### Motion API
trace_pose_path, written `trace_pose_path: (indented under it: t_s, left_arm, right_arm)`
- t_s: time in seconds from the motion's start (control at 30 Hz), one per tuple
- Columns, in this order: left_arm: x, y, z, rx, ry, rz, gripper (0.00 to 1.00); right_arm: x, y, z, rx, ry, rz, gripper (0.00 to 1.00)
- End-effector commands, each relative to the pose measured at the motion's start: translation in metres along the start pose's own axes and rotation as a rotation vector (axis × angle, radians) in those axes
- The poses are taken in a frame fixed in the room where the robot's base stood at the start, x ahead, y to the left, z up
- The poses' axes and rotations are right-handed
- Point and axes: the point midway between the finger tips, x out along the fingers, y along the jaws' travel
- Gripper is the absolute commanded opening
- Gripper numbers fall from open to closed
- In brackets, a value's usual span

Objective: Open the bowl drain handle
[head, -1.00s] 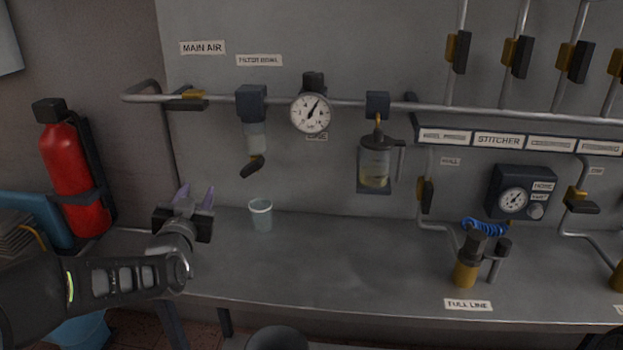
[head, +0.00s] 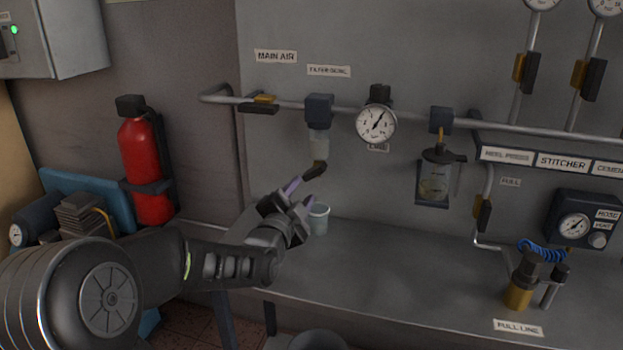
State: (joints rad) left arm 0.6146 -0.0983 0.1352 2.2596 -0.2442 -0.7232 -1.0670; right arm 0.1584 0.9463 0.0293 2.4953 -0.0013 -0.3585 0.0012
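The filter bowl (head: 319,145) hangs from a dark block (head: 319,110) on the pipe, under the label reading filter bowl. Its black drain handle (head: 315,171) sits at the bottom of the bowl and slants down to the left. My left gripper (head: 302,193) is just below the drain handle, its two purple-tipped fingers pointing up and to the right. The fingers are apart with nothing visible between them, and they look clear of the handle. A pale cup (head: 318,220) stands on the bench just behind and right of the gripper, partly hidden by it. My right gripper does not show.
A pressure gauge (head: 376,124) and a lubricator jar (head: 435,180) hang to the right of the bowl. The main air valve (head: 261,105) is to the left. A red fire extinguisher (head: 144,170) is on the left wall. The bench (head: 400,275) is clear in the middle.

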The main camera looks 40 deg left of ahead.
Motion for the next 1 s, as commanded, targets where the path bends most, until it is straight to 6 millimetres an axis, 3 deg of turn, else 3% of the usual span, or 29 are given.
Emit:
trace_pose_path:
  t_s: [0.17,0.6,0.93,1.0]
  left_arm:
    - [0.013,-0.001,-0.001,-0.002,-0.001,0.001,0.38]
    - [0.073,-0.001,0.0,-0.002,-0.001,0.001,0.38]
    - [0.077,0.0,0.0,-0.002,0.0,0.0,0.38]
    - [0.077,0.0,0.0,-0.002,0.0,0.0,0.33]
  right_arm:
    - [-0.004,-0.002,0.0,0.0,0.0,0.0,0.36]
    - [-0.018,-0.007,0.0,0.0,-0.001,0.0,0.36]
    - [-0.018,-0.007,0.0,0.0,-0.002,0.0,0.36]
    - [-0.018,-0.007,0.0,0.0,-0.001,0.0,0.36]
